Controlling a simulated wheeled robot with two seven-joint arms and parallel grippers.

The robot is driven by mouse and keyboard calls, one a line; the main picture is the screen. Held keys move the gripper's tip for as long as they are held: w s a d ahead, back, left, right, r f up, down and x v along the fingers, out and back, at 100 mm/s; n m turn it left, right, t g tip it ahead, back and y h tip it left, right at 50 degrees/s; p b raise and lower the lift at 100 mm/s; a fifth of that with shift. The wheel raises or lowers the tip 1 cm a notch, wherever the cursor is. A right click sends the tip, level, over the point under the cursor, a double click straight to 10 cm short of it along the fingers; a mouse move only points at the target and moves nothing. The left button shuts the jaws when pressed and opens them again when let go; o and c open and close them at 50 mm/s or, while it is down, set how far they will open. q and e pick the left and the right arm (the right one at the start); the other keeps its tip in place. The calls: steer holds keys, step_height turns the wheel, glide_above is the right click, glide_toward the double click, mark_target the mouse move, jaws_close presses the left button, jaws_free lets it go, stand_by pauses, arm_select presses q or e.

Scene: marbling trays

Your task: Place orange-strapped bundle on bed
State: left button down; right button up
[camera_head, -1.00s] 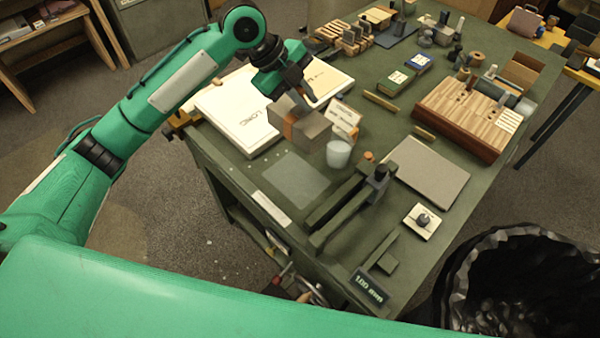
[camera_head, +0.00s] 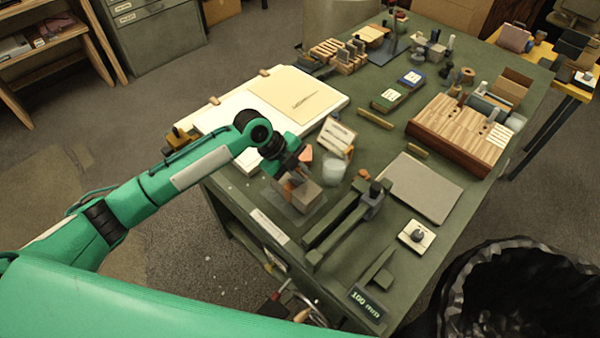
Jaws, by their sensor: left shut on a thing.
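My left gripper (camera_head: 290,171) is shut on a brownish block-like bundle (camera_head: 309,198) and holds it from above. The orange strap (camera_head: 287,187) shows on the bundle's left side, partly hidden by the gripper. A pale, flat square (camera_head: 286,208), seemingly the bed, lies on the green table near its front left edge. The bundle is over this square and covers much of it. I cannot tell whether the bundle touches it. My right gripper is not in view.
A translucent cup (camera_head: 334,171) and a small propped card (camera_head: 337,137) stand close behind the bundle. A long dark green bar fixture (camera_head: 335,222) lies just to the right. A large white board (camera_head: 225,116) is behind the arm. A black-lined bin (camera_head: 510,300) stands front right.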

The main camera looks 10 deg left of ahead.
arm_select(q)
steer(key=shift+f, duration=0.7)
steer(key=shift+f, duration=0.1)
steer(key=c, duration=1.5)
jaws_free()
steer(key=shift+o, duration=0.2)
